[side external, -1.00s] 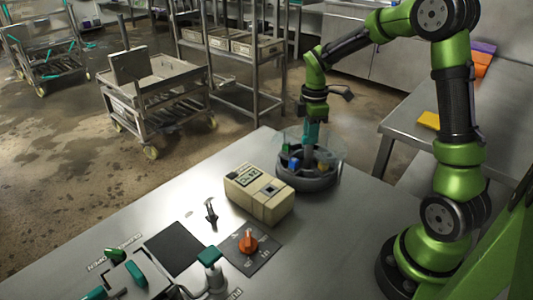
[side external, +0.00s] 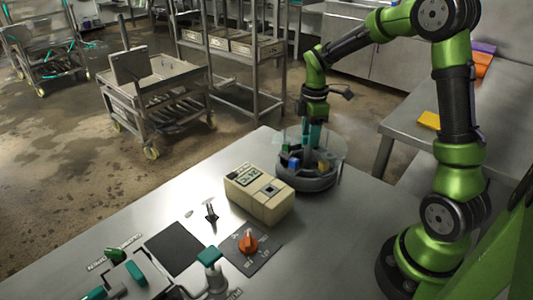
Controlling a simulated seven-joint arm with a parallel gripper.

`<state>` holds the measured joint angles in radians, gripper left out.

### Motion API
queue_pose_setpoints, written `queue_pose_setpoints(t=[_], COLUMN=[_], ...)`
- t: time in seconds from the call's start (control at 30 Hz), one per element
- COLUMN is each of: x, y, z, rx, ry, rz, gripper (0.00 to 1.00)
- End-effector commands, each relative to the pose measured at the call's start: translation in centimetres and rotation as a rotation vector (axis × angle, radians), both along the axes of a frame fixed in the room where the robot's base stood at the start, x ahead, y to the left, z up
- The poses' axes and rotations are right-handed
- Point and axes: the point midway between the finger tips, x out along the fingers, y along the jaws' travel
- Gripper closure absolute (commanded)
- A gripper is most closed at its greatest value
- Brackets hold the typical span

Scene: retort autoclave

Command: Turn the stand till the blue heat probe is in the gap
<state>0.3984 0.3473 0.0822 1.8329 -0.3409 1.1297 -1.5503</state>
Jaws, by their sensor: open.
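The round dark-grey stand (side external: 308,184) sits at the far corner of the steel table, with a clear cover around its upper part. Small coloured pieces stand in it. The blue one (side external: 293,164), which looks like the blue heat probe, is at the front left, and a yellow one (side external: 323,167) is to its right. I cannot make out the gap in the cover. My gripper (side external: 313,143) points down into the top of the stand with teal fingers. It is open; whether a finger touches anything inside is too small to tell.
A beige box with a display (side external: 260,193) stands close in front of the stand. A side table (side external: 400,118) is at right.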

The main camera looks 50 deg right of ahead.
Motion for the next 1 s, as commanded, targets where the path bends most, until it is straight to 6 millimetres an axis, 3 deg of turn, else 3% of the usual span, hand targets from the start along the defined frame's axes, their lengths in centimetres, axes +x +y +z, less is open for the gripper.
queue_pose_setpoints(t=[0.17,0.7,1.0], x=[0.1,0.1,0.0], y=[0.0,0.0,0.0], z=[2.3,14.5,16.8], rx=[-0.002,-0.002,-0.001], ry=[-0.006,-0.006,-0.001], rz=[0.0,-0.001,-0.001], gripper=[0.57,0.57,0.57])
